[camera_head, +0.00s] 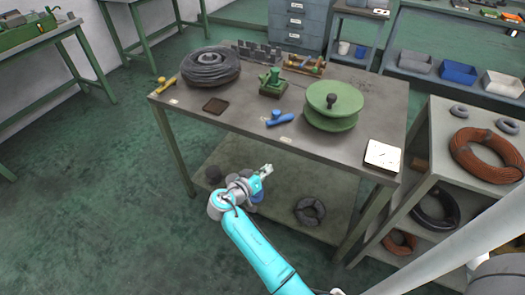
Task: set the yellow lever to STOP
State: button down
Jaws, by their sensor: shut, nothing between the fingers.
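The yellow lever (165,84) is on the left end of the grey metal table (240,119), beside the coil of dark wire. A small pale label (173,101) lies in front of it; its text is too small to read, so which setting the lever points to cannot be told. My gripper (267,169) is shut and empty. It shows in front of the table's front edge, to the right of and well away from the yellow lever.
A blue lever (278,119) with its own label stands near the table's front edge. The dark wire coil (211,66), a green clamp device (271,84) and a green spool (333,105) stand on the table. A shelf (490,150) with wire coils is at right.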

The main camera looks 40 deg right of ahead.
jog(key=s+a+f+n+t+y, duration=0.3)
jog(key=s+a+f+n+y, duration=0.15)
jog(key=s+f, duration=0.3)
jog(key=s+a+f+n+t+y, duration=0.35)
jog(key=s+a+f, duration=0.2)
jog(key=s, duration=0.25)
jog(key=s+a+r+n+t+y, duration=0.1)
jog(key=s+a+y, duration=0.15)
jog(key=s, duration=0.35)
jog(key=s+a+r+n+y, duration=0.1)
jog(key=s+a+r, duration=0.1)
jog(key=s+a, duration=0.25)
jog(key=s+a+r+t+y, duration=0.1)
jog(key=s+a+r+t, duration=0.1)
jog(key=s+r, duration=0.5)
jog(key=s+a+r+t+y, duration=0.2)
jog(key=s+r, duration=0.5)
jog(key=r, duration=0.6)
jog(key=shift+a+r+n, duration=0.2)
jog(key=shift+r+n, duration=0.1)
jog(key=shift+w+t, duration=0.15)
jog(key=shift+t, duration=0.1)
